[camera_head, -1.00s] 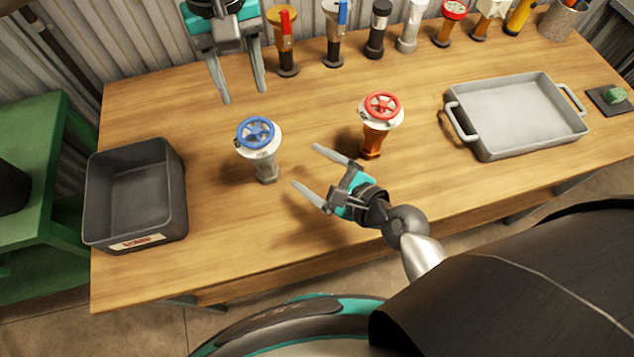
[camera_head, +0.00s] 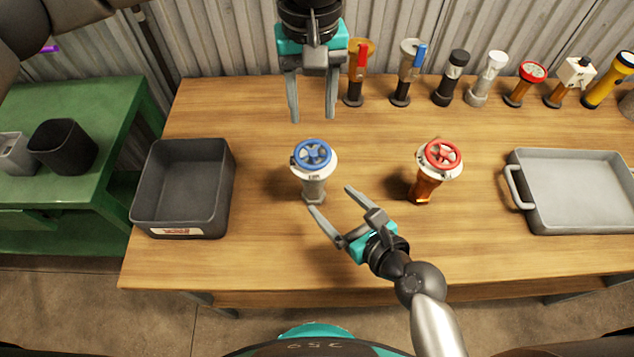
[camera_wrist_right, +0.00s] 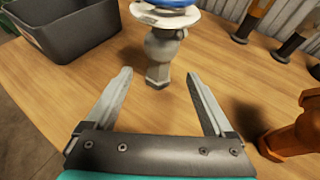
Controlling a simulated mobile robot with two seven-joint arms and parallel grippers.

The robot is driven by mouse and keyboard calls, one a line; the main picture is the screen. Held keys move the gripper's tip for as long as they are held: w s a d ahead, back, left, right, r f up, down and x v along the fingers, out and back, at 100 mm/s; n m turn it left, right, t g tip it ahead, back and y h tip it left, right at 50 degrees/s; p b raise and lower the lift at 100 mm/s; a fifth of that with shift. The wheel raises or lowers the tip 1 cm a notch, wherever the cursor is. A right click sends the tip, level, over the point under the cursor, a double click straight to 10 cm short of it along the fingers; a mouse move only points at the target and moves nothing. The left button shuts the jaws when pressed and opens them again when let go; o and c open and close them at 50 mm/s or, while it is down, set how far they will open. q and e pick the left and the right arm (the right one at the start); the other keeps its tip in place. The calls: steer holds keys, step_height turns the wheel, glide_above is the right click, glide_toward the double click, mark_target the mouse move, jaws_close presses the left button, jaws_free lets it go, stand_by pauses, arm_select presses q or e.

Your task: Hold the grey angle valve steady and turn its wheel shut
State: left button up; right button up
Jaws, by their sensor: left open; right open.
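The grey angle valve (camera_head: 314,188) stands upright on the wooden bench, with a white collar and a blue wheel (camera_head: 313,155) on top. In the right wrist view the grey valve (camera_wrist_right: 160,58) stands ahead of the fingertips, its top cut off by the frame. My left gripper (camera_head: 312,119) is open and empty, pointing down above and behind the blue wheel. My right gripper (camera_head: 330,198) is open and empty, low over the bench at the valve's front right; its fingers point toward the valve's body. In the wrist view the fingers (camera_wrist_right: 158,78) look apart from the body.
An orange valve with a red wheel (camera_head: 442,156) stands to the right. A dark bin (camera_head: 149,205) is at left and a grey tray (camera_head: 527,220) at right. Several fittings and torches line the back, including a red-handled valve (camera_head: 360,75).

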mark_target(314, 183)
steer(key=x, duration=0.8)
steer(key=shift+w+a+f, duration=0.1)
steer(key=shift+w+a, duration=0.05)
steer(key=shift+c, duration=0.4)
jaws_close()
stand_by(0.8)
